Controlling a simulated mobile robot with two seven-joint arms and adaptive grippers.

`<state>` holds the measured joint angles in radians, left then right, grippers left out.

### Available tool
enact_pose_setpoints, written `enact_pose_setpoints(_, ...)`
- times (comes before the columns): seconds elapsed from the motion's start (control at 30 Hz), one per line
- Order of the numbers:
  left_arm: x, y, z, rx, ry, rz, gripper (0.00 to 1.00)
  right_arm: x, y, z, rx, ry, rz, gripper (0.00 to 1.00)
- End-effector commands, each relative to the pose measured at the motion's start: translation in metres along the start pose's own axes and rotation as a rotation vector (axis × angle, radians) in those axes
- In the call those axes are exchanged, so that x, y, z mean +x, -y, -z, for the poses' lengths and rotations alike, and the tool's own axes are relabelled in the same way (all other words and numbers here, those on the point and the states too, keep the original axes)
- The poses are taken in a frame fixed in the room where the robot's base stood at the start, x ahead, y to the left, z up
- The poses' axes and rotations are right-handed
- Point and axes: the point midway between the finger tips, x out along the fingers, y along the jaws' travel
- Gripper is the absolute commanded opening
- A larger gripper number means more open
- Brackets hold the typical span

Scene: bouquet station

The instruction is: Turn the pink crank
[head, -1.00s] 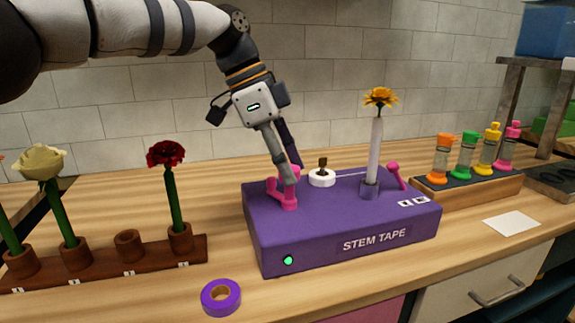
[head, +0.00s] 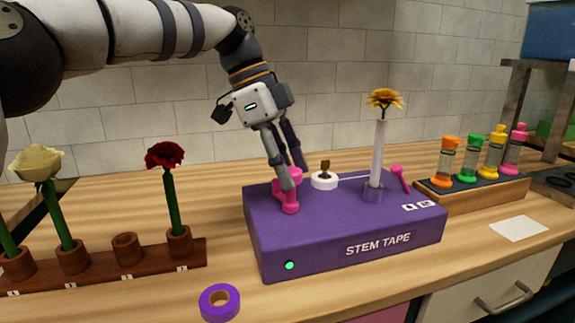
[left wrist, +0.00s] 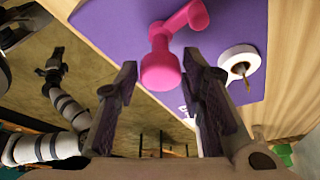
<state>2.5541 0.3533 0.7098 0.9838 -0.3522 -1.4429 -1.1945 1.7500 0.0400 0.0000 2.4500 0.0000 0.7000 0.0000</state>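The purple stem tape machine (head: 345,225) stands on the wooden counter. Its pink crank (head: 291,205) is at the left of the top, partly hidden behind a finger of my left gripper (head: 293,178). In the left wrist view the crank's round pink knob (left wrist: 160,72) lies between the two spread fingers of my left gripper (left wrist: 160,75), with small gaps at the sides. The left gripper is open around the knob. My right gripper (left wrist: 53,66) shows small and dark in the left wrist view; its finger state is unclear.
A white tape roll (head: 324,181), a white stem holding an orange flower (head: 384,99) and a pink lever (head: 400,178) are on the machine. A purple tape ring (head: 220,302) lies in front. A flower rack (head: 105,264) stands left, a bottle tray (head: 475,190) right.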

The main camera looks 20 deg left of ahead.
Motion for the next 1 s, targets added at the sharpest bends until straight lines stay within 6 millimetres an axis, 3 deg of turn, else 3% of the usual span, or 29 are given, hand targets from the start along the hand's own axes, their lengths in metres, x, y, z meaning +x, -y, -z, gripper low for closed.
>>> enact_pose_setpoints(0.33,-0.003,0.001,0.000,-0.001,-0.001,0.002,0.50,0.000,0.000,0.000,0.000,0.000,0.000,0.00)
enact_pose_setpoints(0.7,-0.068,0.001,0.000,-0.001,0.000,0.003,0.50,0.000,0.000,0.000,0.000,0.000,0.000,0.00)
enact_pose_setpoints(1.0,-0.075,0.000,0.000,0.000,-0.001,0.000,0.50,0.000,0.000,0.000,0.000,0.000,0.000,0.00)
